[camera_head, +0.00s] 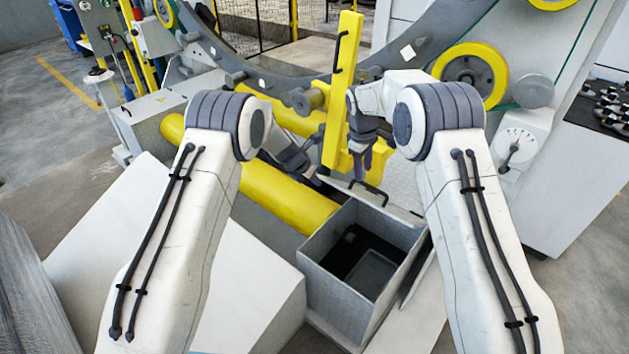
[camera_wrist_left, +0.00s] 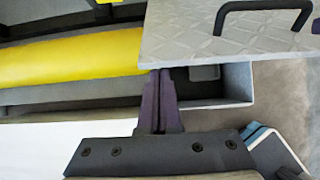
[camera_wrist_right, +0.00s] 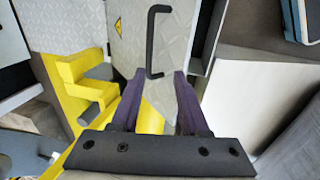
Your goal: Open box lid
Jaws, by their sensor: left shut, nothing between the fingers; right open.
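The grey metal box (camera_head: 330,285) stands open at the centre of the head view, its dark inside showing. Its patterned grey lid (camera_wrist_left: 195,35) has a black bar handle (camera_wrist_left: 262,8); the handle also shows behind the box in the head view (camera_head: 368,192). My left gripper (camera_wrist_left: 158,72) is shut and empty, its tips close to the lid's edge and corner; I cannot tell whether they touch. My right gripper (camera_wrist_right: 160,73) is open, its fingers apart near one end of the handle, with nothing gripped. Both grippers are small and partly hidden in the head view.
A yellow roller (camera_head: 285,195) lies left of the box. A yellow upright bar (camera_head: 342,90) stands behind the box near my right gripper. The large grey ring with yellow wheels (camera_head: 470,75) fills the back. White sloping panels (camera_head: 235,300) flank the box.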

